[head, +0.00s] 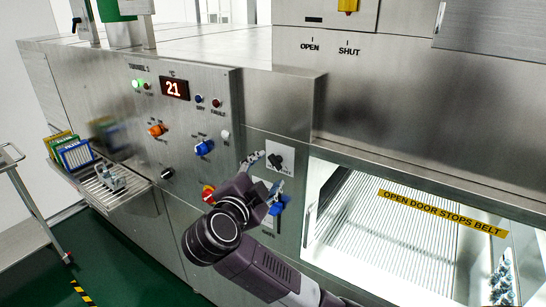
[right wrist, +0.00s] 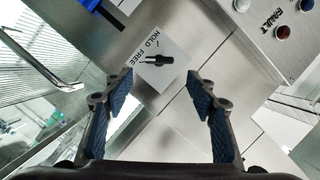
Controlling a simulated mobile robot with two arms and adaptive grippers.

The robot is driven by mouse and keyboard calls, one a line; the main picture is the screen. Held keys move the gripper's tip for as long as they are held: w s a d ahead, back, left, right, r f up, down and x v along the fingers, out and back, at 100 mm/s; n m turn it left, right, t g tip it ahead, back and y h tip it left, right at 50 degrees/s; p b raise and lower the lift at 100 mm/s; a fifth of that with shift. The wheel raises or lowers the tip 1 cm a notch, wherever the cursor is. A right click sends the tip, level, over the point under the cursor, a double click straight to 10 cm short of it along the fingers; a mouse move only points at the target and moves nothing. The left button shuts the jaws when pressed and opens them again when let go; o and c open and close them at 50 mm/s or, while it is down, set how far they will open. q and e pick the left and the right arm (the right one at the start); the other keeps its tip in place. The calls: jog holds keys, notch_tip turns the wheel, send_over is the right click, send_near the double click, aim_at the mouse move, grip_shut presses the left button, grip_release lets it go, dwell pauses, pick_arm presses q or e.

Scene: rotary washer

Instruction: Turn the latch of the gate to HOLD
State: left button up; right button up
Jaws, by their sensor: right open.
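The gate latch (right wrist: 157,61) is a small black knob on a pale plate (right wrist: 172,76) marked HOLD and FREE. In the right wrist view its thin end points left, on the side nearer the word FREE. The latch also shows in the head view (head: 276,161), just right of my gripper. My right gripper (right wrist: 162,92) is open and empty, its blue-padded fingers apart on either side of the latch's line. The latch lies beyond the fingertips, and they do not appear to touch it. In the head view the right gripper (head: 263,175) is close to the panel. My left gripper is out of view.
A blue knob (head: 279,208) sits just below the latch plate. A panel (head: 185,125) with lamps, several knobs and a display reading 21 is left of it. A glazed opening with a yellow label (head: 440,212) is at right. A tray (head: 125,190) juts out at left.

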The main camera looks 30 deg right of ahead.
aim_at(274, 164)
jog(key=shift+n+y, duration=0.3)
jog(key=shift+y, duration=0.2)
jog(key=p+x, duration=0.2)
jog(key=x, duration=0.4)
jog(key=shift+r+p, duration=0.1)
jog(key=shift+p, duration=0.25)
jog(key=shift+w+d, duration=0.2)
jog(key=shift+w, duration=0.05)
jog(key=shift+f, duration=0.2)
jog(key=c, duration=1.2)
